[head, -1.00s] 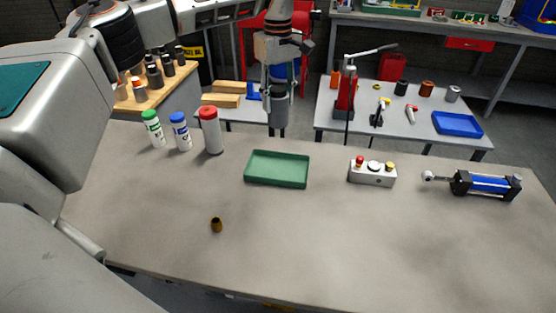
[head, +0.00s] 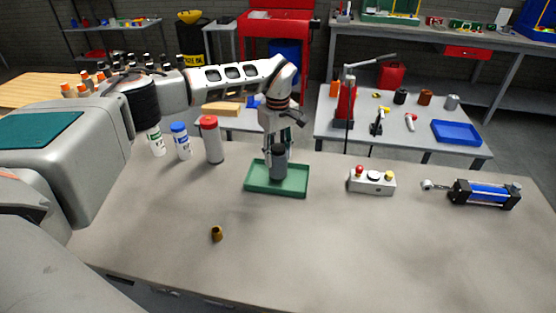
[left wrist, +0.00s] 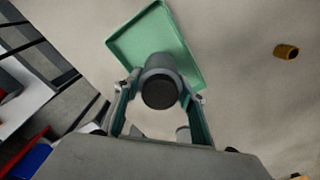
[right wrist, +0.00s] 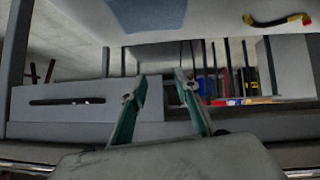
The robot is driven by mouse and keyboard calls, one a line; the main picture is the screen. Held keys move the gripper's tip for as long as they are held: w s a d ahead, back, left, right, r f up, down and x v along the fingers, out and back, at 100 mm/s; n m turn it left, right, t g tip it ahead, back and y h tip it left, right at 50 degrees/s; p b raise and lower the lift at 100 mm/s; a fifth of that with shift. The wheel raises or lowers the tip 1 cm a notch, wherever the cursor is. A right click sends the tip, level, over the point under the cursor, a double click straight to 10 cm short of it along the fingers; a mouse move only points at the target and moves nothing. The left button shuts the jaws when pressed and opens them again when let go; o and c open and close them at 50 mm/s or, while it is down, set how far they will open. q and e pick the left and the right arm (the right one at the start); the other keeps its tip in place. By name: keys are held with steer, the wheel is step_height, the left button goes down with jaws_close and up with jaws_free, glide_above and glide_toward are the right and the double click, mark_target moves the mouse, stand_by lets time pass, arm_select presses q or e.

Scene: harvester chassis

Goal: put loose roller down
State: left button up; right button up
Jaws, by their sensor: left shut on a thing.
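The loose roller (head: 278,163) is a dark grey upright cylinder. My left gripper (head: 279,148) is shut on it, and the roller is over the green tray (head: 262,187) on the table. Whether its lower end touches the tray floor I cannot tell. In the left wrist view the roller (left wrist: 160,88) shows end-on between the fingers of the left gripper (left wrist: 158,98), with the tray (left wrist: 133,42) beyond it. My right gripper (right wrist: 158,88) shows only in the right wrist view, with its fingers apart and nothing between them.
Left of the tray stand a red-capped canister (head: 211,140), a blue-capped bottle (head: 180,141) and another bottle (head: 156,141). A button box (head: 372,181) and a blue cylinder (head: 484,193) lie to the right. A small brass bushing (head: 216,233) sits in front. The table's front middle is clear.

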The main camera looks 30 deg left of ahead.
arm_select(q)
steer(key=shift+f, duration=1.25)
steer(key=shift+f, duration=0.15)
steer(key=o, duration=1.6)
steer(key=shift+c, duration=0.2)
step_height(320, 180, up, 12)
steer(key=shift+r+b, duration=0.1)
steer(key=shift+b, duration=0.2)
